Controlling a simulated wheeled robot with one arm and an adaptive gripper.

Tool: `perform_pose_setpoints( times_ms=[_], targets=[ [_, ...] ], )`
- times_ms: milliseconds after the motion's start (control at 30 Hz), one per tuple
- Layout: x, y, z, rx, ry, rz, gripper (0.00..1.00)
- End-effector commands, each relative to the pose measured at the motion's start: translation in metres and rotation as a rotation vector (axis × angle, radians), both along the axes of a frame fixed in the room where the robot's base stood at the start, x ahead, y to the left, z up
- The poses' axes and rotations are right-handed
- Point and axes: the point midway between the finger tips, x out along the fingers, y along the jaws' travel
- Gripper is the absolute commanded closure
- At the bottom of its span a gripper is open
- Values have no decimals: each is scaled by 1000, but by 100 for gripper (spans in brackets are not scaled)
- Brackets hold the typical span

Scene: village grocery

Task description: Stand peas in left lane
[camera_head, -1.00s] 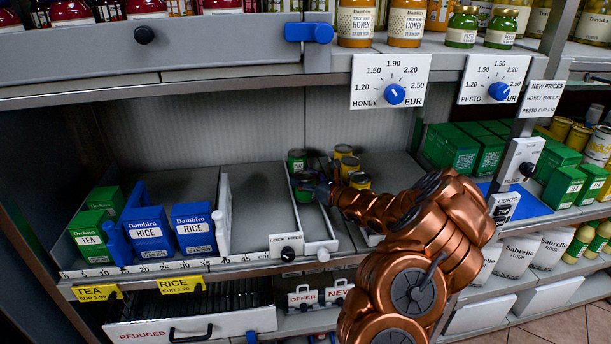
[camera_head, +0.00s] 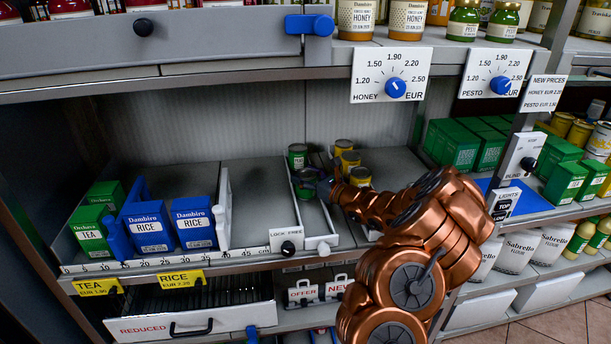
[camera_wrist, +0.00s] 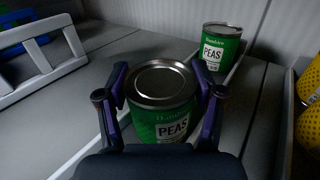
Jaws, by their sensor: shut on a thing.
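My gripper (camera_wrist: 160,97) is shut on a green peas can (camera_wrist: 163,112), with a finger on each side of it. The held can is upright, its silver lid up and its PEAS label towards the wrist camera. In the head view, the held can (camera_head: 306,184) is over the narrow left lane (camera_head: 313,216), partly hidden by my gripper (camera_head: 322,187). I cannot tell whether its base touches the shelf. A second peas can (camera_head: 297,156) stands farther back in that lane; it also shows in the wrist view (camera_wrist: 217,52), apart from the held can.
Several yellow cans (camera_head: 350,162) stand right of the lane, close to my gripper. Blue rice boxes (camera_head: 193,224) and green tea boxes (camera_head: 91,231) stand left, beside a white divider (camera_head: 223,208). Bare shelf (camera_head: 252,200) lies between that divider and the lane. An upper shelf overhangs.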

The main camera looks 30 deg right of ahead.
Motion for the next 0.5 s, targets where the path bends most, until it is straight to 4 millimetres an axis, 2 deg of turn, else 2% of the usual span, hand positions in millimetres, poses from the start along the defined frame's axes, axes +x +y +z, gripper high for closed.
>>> perform_pose_setpoints(
  times_ms=[167, 200, 433, 500],
  targets=[
    [0, 0, -3, 0, -1, 0, 78],
    [0, 0, -3, 0, -1, 0, 30],
    [0, 0, -2, 0, 0, 0, 6],
    [0, 0, -3, 0, 0, 0, 4]
  ],
)
